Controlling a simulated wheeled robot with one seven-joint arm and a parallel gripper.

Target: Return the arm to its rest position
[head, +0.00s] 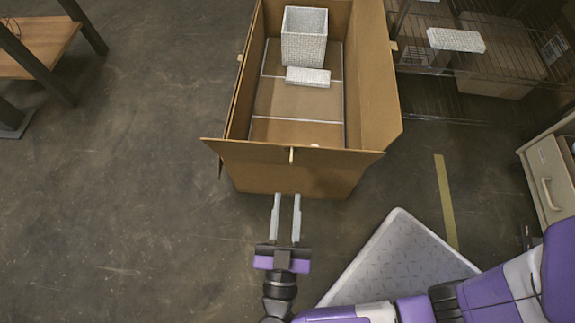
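My gripper (286,218) shows at the lower middle of the head view, its two pale fingers apart with nothing between them. It points at the near side of an open cardboard box (290,180), and the fingertips look close to the box's front wall. I cannot tell whether they touch it. Inside the box, a white textured square lampshade-like part (304,47) stands at the far end. A smaller white textured block (308,77) lies in front of it. The box's flaps are folded outward.
A wire rack (420,100) stands at the right with another white textured block (456,40) on it. A beige drawer cabinet (545,165) is at the right edge. A grey-white plate-like base (390,262) lies lower right. A wooden table (40,45) is upper left. The left floor is clear.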

